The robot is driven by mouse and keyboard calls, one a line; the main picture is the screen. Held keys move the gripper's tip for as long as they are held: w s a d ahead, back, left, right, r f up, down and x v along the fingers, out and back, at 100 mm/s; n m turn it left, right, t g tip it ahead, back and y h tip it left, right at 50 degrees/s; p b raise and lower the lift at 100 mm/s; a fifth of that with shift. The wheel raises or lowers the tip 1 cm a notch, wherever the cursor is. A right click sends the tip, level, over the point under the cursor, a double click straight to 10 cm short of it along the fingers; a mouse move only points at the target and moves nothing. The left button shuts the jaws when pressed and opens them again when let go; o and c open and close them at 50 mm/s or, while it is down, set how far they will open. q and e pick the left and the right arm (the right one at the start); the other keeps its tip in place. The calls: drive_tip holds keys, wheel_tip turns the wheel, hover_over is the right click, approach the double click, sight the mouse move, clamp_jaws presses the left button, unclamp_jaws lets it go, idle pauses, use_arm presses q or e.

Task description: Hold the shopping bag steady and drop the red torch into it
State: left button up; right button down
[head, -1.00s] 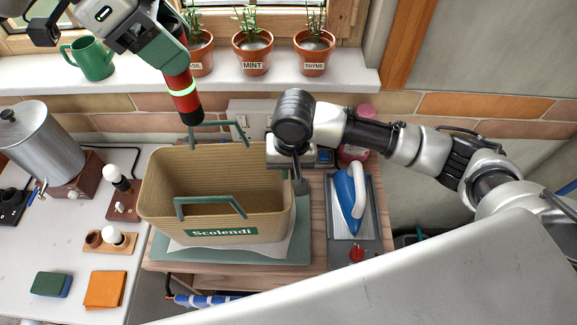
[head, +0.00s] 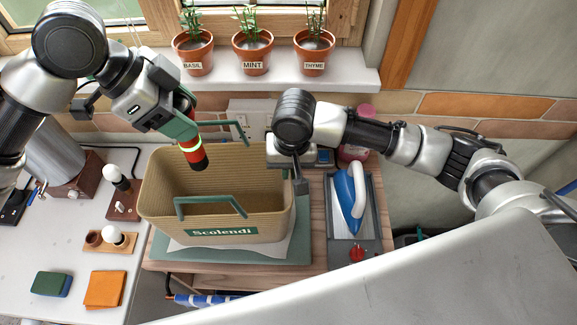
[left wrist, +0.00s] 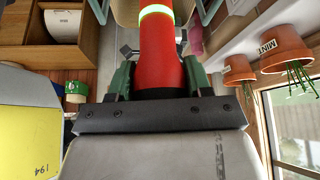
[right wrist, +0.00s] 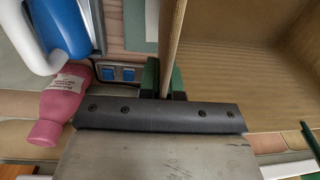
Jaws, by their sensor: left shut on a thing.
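The tan shopping bag (head: 165,213), labelled Scolendi, stands upright and open with two green handles. My left gripper (head: 183,128) is shut on the red torch (head: 198,156), which has a glowing pale band and a dark end. The torch is tilted, its lower end over the bag's opening near the back rim. The left wrist view shows the torch (left wrist: 160,55) between the fingers. My right gripper (head: 297,172) is at the bag's right rim. In the right wrist view, its fingers (right wrist: 164,82) close on both sides of the bag wall (right wrist: 171,35).
The bag stands on a green mat (head: 160,252) on a wooden surface. A blue iron (head: 347,195) and a pink bottle (head: 357,147) are to its right. Potted herbs (head: 252,55) line the sill behind.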

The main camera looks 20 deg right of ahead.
use_arm(q)
drive_tip(key=shift+f, duration=1.4)
drive_tip(key=o, duration=1.4)
drive_tip(key=shift+c, duration=0.2)
drive_tip(key=v, duration=1.2)
